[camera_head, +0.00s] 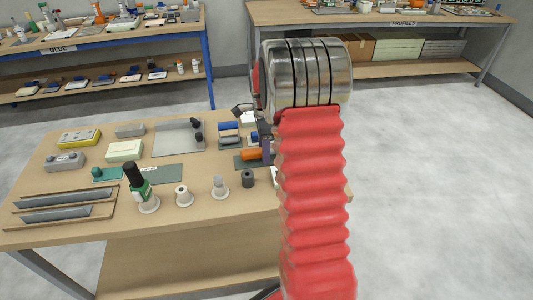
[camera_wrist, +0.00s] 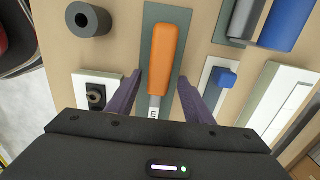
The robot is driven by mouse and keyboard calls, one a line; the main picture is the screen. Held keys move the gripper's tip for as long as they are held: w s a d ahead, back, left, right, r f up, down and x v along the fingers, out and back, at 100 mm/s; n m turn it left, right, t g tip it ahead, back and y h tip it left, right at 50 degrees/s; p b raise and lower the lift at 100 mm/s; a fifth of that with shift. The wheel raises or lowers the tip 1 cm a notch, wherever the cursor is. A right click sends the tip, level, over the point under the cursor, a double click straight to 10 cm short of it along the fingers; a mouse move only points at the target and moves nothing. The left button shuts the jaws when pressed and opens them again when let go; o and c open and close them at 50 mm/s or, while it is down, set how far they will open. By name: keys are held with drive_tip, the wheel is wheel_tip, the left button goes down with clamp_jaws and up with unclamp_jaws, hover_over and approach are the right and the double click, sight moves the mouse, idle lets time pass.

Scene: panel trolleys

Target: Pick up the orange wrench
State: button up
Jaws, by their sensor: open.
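The orange wrench (camera_wrist: 167,58) lies on a grey-green mat (camera_wrist: 155,17) in the wrist view, its orange handle pointing away from my gripper and its metal part partly hidden by the gripper body. My gripper (camera_wrist: 160,88) is open, with one purple finger on each side of the wrench near the lower end of the handle. Whether the fingers touch it cannot be told. In the head view the orange handle (camera_head: 251,154) shows at the right of the wooden table, beside my gripper (camera_head: 266,150), which is partly hidden by my red arm.
A dark hollow cylinder (camera_wrist: 88,20) stands left of the wrench. A plate with a black knob (camera_wrist: 96,97) and a blue-capped piece (camera_wrist: 224,78) flank the fingers closely. A blue cylinder (camera_wrist: 284,22) lies at upper right. The wooden table (camera_head: 60,226) holds several other parts.

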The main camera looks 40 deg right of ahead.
idle(0.3)
clamp_jaws()
idle(0.5)
idle(0.3)
